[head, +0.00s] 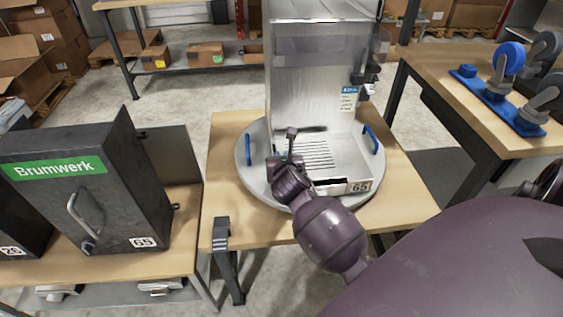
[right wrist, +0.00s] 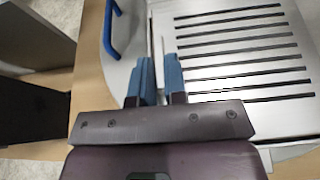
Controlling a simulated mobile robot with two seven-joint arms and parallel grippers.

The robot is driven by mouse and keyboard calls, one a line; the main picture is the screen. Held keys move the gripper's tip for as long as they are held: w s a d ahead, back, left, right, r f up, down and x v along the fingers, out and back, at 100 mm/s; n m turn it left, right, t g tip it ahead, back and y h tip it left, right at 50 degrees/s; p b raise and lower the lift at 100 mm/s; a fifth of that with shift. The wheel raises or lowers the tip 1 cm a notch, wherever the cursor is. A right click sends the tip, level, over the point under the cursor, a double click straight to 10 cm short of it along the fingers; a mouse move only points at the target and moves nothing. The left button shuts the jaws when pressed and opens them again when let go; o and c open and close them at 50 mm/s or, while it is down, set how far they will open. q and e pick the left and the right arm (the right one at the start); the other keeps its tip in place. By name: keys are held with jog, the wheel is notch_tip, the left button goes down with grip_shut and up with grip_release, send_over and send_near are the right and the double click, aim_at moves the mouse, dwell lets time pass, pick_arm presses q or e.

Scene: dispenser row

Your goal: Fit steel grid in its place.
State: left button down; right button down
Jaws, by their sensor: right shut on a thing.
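The steel grid (head: 314,156), a pale plate with several dark parallel slots, lies at the base of the steel dispenser (head: 312,85). It also shows in the right wrist view (right wrist: 245,46), filling the upper right. My right gripper (head: 293,157) is at the grid's left side, its blue fingers (right wrist: 160,66) shut on the grid's edge. The fingers hide the gripped part. I cannot tell whether the grid lies flush in the dispenser base. My left gripper is not in view.
The dispenser stands on a round grey turntable (head: 252,182) with blue handles (head: 248,148) on a wooden table (head: 225,135). A dark Brumwerk cabinet (head: 110,215) marked 65 stands left. A right-hand bench (head: 440,65) holds a blue rack with wheels.

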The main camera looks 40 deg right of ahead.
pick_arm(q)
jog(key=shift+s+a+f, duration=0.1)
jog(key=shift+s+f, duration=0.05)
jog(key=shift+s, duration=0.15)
pick_arm(e)
jog(key=shift+r, duration=0.1)
pick_arm(q)
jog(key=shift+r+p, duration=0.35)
jog(key=shift+p, duration=0.05)
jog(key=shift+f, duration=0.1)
dwell(0.3)
pick_arm(e)
jog(key=shift+f, duration=0.35)
pick_arm(q)
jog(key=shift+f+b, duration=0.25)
jog(key=shift+b, duration=0.05)
pick_arm(e)
jog(key=shift+f, duration=0.5)
jog(key=c, duration=1.1)
grip_release()
